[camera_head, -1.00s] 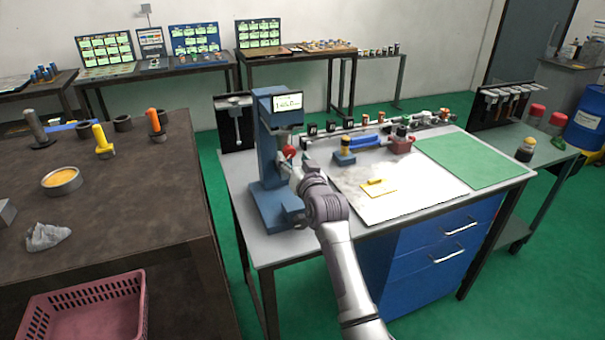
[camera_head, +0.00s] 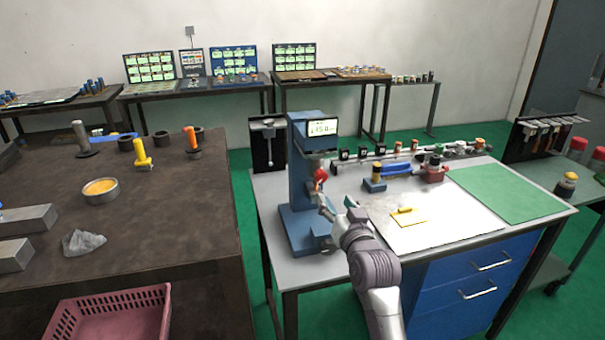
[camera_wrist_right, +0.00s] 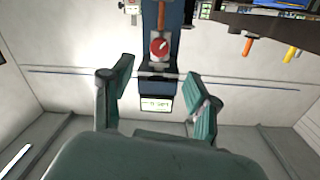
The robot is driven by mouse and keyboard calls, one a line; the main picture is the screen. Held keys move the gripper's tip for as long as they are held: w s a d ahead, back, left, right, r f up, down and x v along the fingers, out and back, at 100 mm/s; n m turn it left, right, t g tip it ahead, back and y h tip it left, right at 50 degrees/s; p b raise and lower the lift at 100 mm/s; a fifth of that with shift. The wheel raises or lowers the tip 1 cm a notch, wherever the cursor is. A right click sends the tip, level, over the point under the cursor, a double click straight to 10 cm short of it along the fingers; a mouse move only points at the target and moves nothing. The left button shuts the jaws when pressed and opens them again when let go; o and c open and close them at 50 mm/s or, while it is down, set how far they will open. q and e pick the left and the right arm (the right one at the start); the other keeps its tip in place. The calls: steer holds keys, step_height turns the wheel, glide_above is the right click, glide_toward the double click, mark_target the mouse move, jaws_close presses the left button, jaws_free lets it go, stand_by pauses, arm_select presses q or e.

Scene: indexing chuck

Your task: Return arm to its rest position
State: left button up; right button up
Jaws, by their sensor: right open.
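My right arm reaches in from the bottom of the head view. Its gripper (camera_head: 338,208) is just in front of the blue bench device (camera_head: 301,180), on the right side of its column. The device has a lit display (camera_head: 322,127) and a red knob (camera_head: 320,175). In the right wrist view my open fingers (camera_wrist_right: 160,75) are spread with nothing between them. The red knob (camera_wrist_right: 159,47) and display (camera_wrist_right: 156,104) appear beyond them, upside down. My left gripper is not in view.
The grey bench (camera_head: 275,190) carries a white sheet with a yellow piece (camera_head: 408,217), a green mat (camera_head: 508,192), and a blue-handled tool (camera_head: 398,170). A brown table (camera_head: 170,235) stands left, with a pink basket (camera_head: 110,312) at its front.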

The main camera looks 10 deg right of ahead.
steer(key=s+a+f+n+g, duration=0.15)
steer(key=s+f+g, duration=0.45)
steer(key=s+f, duration=0.85)
steer(key=s+f+n+g, duration=0.2)
steer(key=s+f+g, duration=0.2)
steer(key=s, duration=0.8)
steer(key=s+f+n+g, duration=0.1)
steer(key=s+f+g, duration=0.35)
steer(key=s, duration=0.75)
steer(key=s+f+g, duration=0.1)
steer(key=s+f, duration=0.2)
steer(key=f, duration=2.6)
steer(key=s+d+f+g, duration=0.1)
steer(key=s+d+f, duration=0.1)
steer(key=s+f, duration=1.1)
steer(key=s, duration=0.3)
steer(key=shift+d+f+n, duration=0.2)
steer(key=shift+f+n, duration=0.15)
steer(key=shift+f, duration=0.05)
